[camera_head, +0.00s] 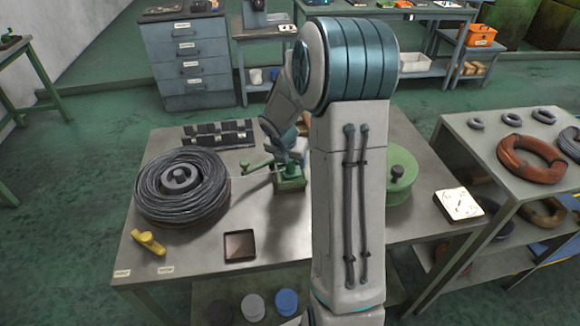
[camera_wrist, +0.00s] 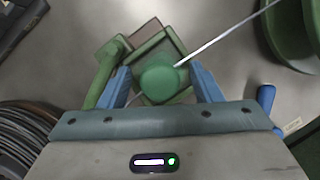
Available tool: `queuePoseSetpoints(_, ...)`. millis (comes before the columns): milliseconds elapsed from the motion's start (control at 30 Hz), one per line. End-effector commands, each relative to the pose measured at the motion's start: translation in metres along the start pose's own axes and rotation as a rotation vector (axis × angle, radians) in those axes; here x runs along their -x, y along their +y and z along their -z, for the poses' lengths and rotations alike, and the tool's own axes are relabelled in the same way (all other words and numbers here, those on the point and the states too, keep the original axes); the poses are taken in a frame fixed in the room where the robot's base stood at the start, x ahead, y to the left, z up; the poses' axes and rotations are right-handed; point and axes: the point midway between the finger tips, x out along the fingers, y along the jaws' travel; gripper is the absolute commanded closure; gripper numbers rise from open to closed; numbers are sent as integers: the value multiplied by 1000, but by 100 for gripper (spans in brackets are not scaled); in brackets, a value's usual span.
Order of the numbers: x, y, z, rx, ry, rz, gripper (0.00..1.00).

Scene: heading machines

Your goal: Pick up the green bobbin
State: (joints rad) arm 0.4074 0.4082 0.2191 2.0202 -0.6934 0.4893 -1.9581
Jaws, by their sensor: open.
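My gripper (camera_wrist: 163,80) is open, with one blue finger on each side of a short green round piece (camera_wrist: 159,78). This piece stands on a square green block (camera_wrist: 170,42); I cannot tell whether it is the bobbin or part of the device. In the head view the small green device (camera_head: 290,181) with a crank stands mid-table, below my gripper, which my arm partly hides. A larger green flanged spool (camera_head: 399,172) with a dark knob lies right of my arm, partly hidden. It also shows at the wrist view's top right (camera_wrist: 306,28), outside the jaws.
A black wire coil (camera_head: 160,200) lies left on the table (camera_head: 200,265). A thin light wire (camera_wrist: 228,33) crosses at the device. A yellow tool (camera_head: 148,241), a brown tray (camera_head: 240,246) and a white plate (camera_head: 459,205) lie nearby. A shelf (camera_head: 480,148) with rings stands right.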

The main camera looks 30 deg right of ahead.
Motion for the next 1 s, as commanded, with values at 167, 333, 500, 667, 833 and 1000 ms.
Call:
queuePoseSetpoints(167,-8,1,0,-1,0,-1,42)
queuePoseSetpoints(333,-8,0,0,-1,0,-1,42)
queuePoseSetpoints(500,-8,0,0,-1,0,0,89)
queuePoseSetpoints(667,-8,0,0,-1,-1,-1,92)
queuePoseSetpoints(833,-7,0,-1,-1,-1,-1,92)
queuePoseSetpoints(1000,3,0,-6,-2,-3,-1,92)
